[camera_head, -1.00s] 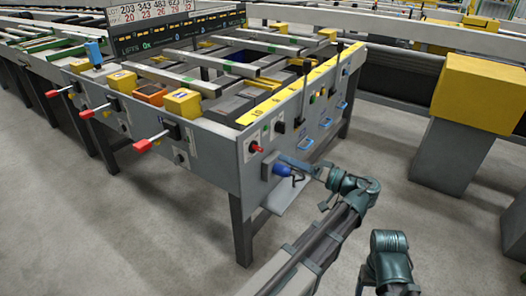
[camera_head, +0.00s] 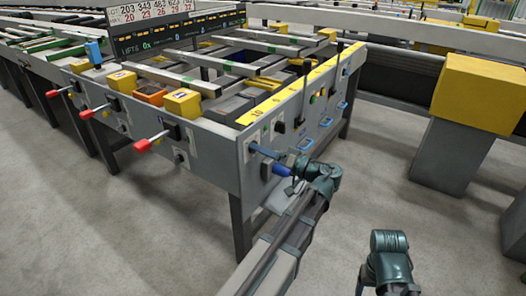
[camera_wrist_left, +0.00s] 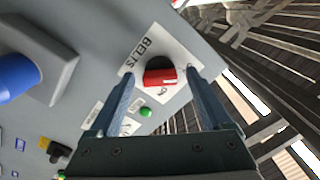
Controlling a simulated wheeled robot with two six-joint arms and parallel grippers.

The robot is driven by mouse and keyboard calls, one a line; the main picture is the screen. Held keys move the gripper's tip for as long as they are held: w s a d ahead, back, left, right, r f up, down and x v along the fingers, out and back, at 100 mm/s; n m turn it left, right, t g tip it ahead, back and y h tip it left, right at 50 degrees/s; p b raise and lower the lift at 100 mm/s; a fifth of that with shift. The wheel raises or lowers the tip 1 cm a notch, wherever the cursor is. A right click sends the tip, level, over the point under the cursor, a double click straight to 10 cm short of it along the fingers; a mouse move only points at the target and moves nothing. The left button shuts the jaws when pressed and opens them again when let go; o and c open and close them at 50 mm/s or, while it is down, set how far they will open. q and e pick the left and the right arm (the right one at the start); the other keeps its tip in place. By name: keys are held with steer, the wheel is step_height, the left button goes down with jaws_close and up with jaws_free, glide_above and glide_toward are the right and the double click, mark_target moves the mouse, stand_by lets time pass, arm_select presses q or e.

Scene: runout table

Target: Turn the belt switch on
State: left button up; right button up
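The belt switch (camera_wrist_left: 161,76) is a dark round knob with a red face on a white plate marked BELTS, in the left wrist view. It sits on the grey end panel of the runout table (camera_head: 215,150). My left gripper (camera_wrist_left: 160,88) is open, with one finger on each side of the switch; I cannot tell whether either touches it. In the head view my left gripper (camera_head: 264,153) reaches the panel's near corner and hides the switch. My right gripper is not in view.
A blue plug on a grey box (camera_wrist_left: 15,76) sticks out beside the switch; it also shows in the head view (camera_head: 281,170). A green button (camera_wrist_left: 145,111) is close by. Red-handled levers (camera_head: 142,146) jut from the left side. Open floor lies in front.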

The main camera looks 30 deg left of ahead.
arm_select(q)
jaws_close()
stand_by(0.3)
steer(key=shift+m, duration=9.1)
jaws_free()
